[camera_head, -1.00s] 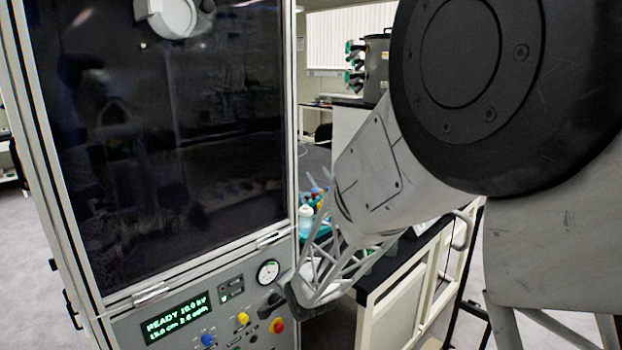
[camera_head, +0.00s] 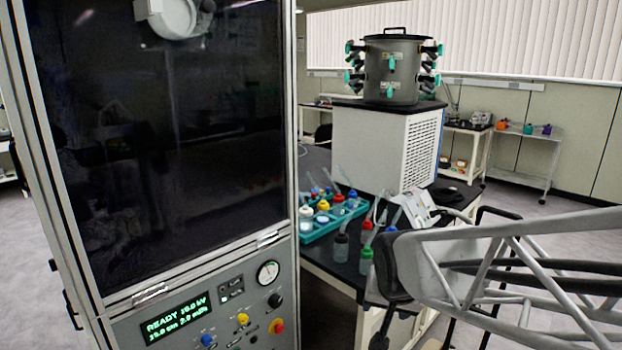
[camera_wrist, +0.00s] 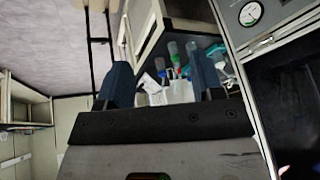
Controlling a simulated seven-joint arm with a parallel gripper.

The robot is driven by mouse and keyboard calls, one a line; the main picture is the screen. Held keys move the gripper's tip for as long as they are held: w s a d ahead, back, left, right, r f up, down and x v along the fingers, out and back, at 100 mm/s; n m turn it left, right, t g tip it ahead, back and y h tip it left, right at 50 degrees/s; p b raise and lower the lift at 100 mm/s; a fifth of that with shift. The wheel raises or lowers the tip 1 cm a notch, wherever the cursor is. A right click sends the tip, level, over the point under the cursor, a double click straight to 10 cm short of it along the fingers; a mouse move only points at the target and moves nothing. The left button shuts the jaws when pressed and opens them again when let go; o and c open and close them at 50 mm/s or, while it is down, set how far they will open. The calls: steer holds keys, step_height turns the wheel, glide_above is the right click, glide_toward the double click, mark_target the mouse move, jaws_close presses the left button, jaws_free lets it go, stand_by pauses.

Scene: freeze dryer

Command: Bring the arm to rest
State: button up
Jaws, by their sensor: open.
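My arm's lattice link (camera_head: 520,265) reaches in from the right edge of the head view, in front of the bench. In the wrist view my gripper (camera_wrist: 160,82) shows two dark blue fingers spread wide apart. It is open, with nothing between the fingers except distant bench items behind. The freeze dryer (camera_head: 403,140), a white vented box with a steel drum (camera_head: 392,72) and green-tipped valves on top, stands on the bench behind my arm.
A large cabinet with a dark glass door (camera_head: 170,150) and a lit display (camera_head: 175,318) fills the left. A teal tray (camera_head: 333,222) of bottles and loose bottles sit on the black bench. A small trolley (camera_head: 530,140) stands at the back right. Floor is open at right.

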steer(key=s+d+r+n+g, duration=0.1)
steer(key=s+d, duration=0.1)
steer(key=s, duration=0.6)
steer(key=s+d+r+n+g, duration=0.1)
steer(key=s+d+g, duration=0.1)
steer(key=s, duration=0.6)
steer(key=shift+d+r+n, duration=0.2)
steer(key=shift+r+n, duration=0.1)
steer(key=shift+r, duration=0.1)
steer(key=shift+c, duration=0.4)
